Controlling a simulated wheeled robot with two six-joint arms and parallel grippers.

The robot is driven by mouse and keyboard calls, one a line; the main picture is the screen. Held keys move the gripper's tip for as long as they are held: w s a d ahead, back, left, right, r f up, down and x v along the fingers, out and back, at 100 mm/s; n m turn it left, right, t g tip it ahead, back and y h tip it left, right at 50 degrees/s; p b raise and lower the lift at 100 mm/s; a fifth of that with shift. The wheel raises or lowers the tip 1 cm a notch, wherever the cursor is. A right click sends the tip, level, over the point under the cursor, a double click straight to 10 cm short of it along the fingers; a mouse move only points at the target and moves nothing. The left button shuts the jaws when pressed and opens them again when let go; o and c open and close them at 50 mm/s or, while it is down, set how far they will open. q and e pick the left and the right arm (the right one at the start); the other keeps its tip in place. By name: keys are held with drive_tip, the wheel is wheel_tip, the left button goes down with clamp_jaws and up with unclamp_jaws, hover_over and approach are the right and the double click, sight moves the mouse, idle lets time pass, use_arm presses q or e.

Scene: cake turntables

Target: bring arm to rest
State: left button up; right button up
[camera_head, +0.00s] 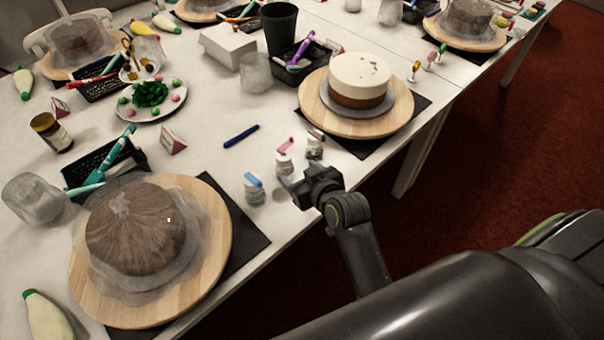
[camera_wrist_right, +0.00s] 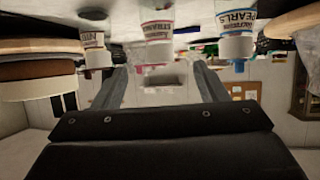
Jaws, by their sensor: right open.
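My right gripper (camera_head: 296,190) is at the front edge of the white table, close to three small sprinkle jars. It also shows in the right wrist view (camera_wrist_right: 162,80), upside down, with its two fingers apart and nothing between them. The jars are one with a blue lid (camera_head: 254,188), one with a pink lid (camera_head: 284,160) and one with a dark lid (camera_head: 315,145). In the right wrist view the pink-lidded jar (camera_wrist_right: 157,40) lies beyond the gap between the fingers. I cannot tell whether the fingers touch any jar. My left gripper is not in view.
A wrapped brown cake (camera_head: 135,228) sits on a wooden turntable (camera_head: 213,230) at the left. A white and brown cake (camera_head: 358,80) stands on another turntable (camera_head: 312,100) behind the gripper. A blue pen (camera_head: 241,136) lies on the table (camera_head: 215,110). Open floor (camera_head: 480,160) is at the right.

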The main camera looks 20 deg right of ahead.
drive_tip(key=shift+s+r, duration=0.15)
drive_tip(key=shift+s, duration=0.15)
idle(0.4)
drive_tip(key=s+d+f+m+g+h, duration=0.1)
drive_tip(key=s+d+f+g+h, duration=0.3)
drive_tip(key=s, duration=0.9)
drive_tip(key=s+d+f+m+g+y, duration=0.1)
drive_tip(key=s+d+g, duration=0.5)
drive_tip(key=s, duration=0.7)
drive_tip(key=s+f+x, duration=0.1)
drive_tip(key=s+x, duration=0.2)
drive_tip(key=x, duration=0.9)
drive_tip(key=s+x, duration=0.3)
drive_tip(key=x, duration=0.9)
drive_tip(key=s+a+f+g, duration=0.1)
drive_tip(key=s+f, duration=1.4)
drive_tip(key=f, duration=0.1)
drive_tip(key=shift+a+g, duration=0.25)
drive_tip(key=shift+g, duration=0.05)
